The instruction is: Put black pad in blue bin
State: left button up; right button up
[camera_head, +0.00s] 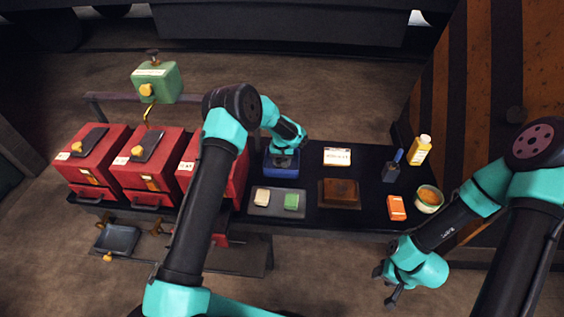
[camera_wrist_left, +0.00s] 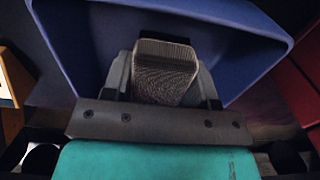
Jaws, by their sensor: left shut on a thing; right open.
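The blue bin (camera_head: 268,168) stands on the black table, right of the red boxes. My left gripper (camera_head: 287,158) reaches down over it, and its fingers are partly hidden in the head view. In the left wrist view, the left gripper (camera_wrist_left: 165,88) is shut on a dark, ribbed pad (camera_wrist_left: 163,78), the black pad. The blue bin's walls (camera_wrist_left: 235,25) surround the pad on the far side and both flanks. I cannot tell whether the pad touches the bin floor. My right gripper (camera_head: 387,284) is open and empty, off the table's front right.
A grey tray (camera_head: 277,212) holds a beige pad (camera_head: 262,197) and a green pad (camera_head: 291,201) in front of the bin. A brown tray (camera_head: 339,193) lies to its right. A yellow bottle (camera_head: 420,150), a bowl (camera_head: 429,200) and an orange box (camera_head: 397,208) stand at the right.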

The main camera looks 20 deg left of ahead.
pick_arm(q)
jog(key=shift+f, duration=0.55)
jog(key=shift+f, duration=0.15)
jog(key=o, duration=1)
notch_tip(320, 180, up, 12)
jog(key=shift+r, duration=0.15)
